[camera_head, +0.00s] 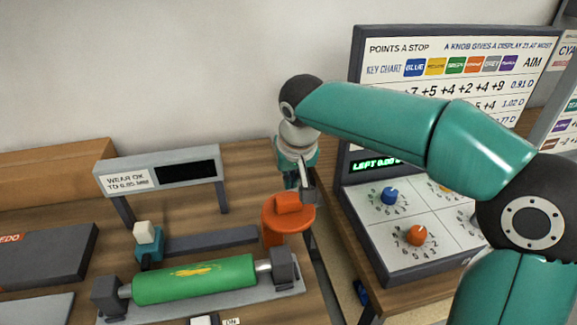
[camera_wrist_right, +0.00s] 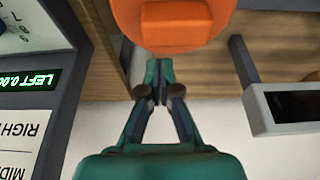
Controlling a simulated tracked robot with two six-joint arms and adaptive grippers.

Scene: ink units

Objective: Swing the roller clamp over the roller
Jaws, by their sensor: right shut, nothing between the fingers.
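The green roller (camera_head: 210,278) with a yellow smear lies across a grey stand between two dark end blocks in the head view. An orange piece with a rounded top and a raised block, which looks like the roller clamp (camera_head: 288,218), stands behind the roller's right end, apart from the green surface. It also shows at the top of the right wrist view (camera_wrist_right: 180,25). My right gripper (camera_head: 306,194) is shut and empty, right beside the clamp's far right edge; whether it touches is unclear. In the wrist view its closed fingers (camera_wrist_right: 159,84) point toward the orange edge. My left gripper is out of view.
A display on legs (camera_head: 165,170) stands behind the roller. A small teal switch-like part (camera_head: 148,240) with a white top sits between them. The knob panel (camera_head: 415,225) stands close on the right, under my right arm. A cardboard box (camera_head: 50,175) is at back left.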

